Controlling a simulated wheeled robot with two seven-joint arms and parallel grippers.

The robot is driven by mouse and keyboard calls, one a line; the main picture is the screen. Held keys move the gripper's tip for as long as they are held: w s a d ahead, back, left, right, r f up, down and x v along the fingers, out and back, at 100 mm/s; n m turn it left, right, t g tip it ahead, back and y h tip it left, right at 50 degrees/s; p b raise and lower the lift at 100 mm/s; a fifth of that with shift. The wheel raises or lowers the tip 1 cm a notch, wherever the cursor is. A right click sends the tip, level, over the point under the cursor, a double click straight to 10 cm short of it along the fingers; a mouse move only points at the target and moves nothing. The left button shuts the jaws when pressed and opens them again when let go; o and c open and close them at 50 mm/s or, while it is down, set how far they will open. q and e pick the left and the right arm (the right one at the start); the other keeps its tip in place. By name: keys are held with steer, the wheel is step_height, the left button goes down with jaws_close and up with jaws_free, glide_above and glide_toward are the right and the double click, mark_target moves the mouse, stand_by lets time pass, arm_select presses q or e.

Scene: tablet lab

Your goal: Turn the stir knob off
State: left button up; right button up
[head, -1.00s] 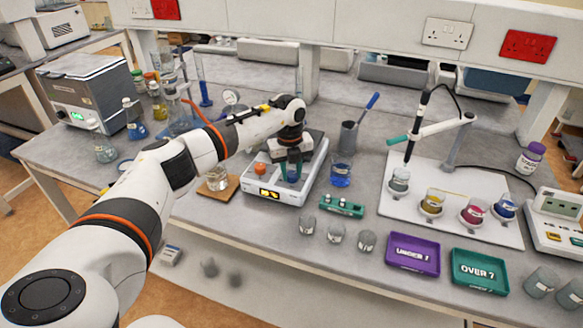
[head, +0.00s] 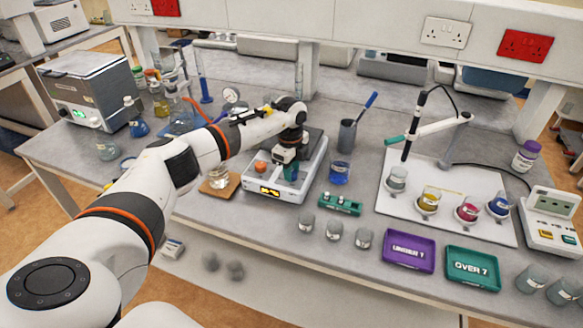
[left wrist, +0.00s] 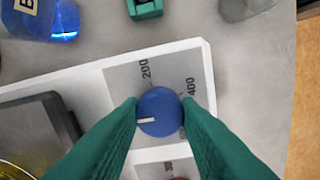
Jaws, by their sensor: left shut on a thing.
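The blue stir knob (left wrist: 160,112) sits on a grey dial panel of the white stirrer in the left wrist view. Its white pointer line is at the lower left of the knob face; the printed 200 and 400 are above and to the right. My left gripper (left wrist: 161,114) has one green finger on each side of the knob and is shut on it. In the head view, the left gripper (head: 290,172) reaches down onto the front right of the stirrer (head: 308,172) and mostly hides the blue knob. An orange knob (head: 261,167) is at the front left. My right gripper is not in view.
A beaker of blue liquid (head: 339,174) stands just right of the stirrer. A beaker on a brown mat (head: 229,189) is at the left. The purple tray (head: 409,268) lies farther right.

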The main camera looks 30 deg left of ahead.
arm_select(q)
steer(key=shift+w+r, duration=0.1)
steer(key=shift+r, duration=0.05)
stand_by(0.3)
steer(key=o, duration=1)
steer(key=r+b, duration=0.1)
steer(key=r, duration=0.3)
steer(key=r+b, duration=0.1)
steer(key=r, duration=0.3)
steer(key=r+b, duration=0.1)
steer(key=r, duration=0.3)
steer(key=shift+s+b, duration=0.3)
steer(key=shift+b, duration=0.05)
steer(key=shift+f, duration=0.1)
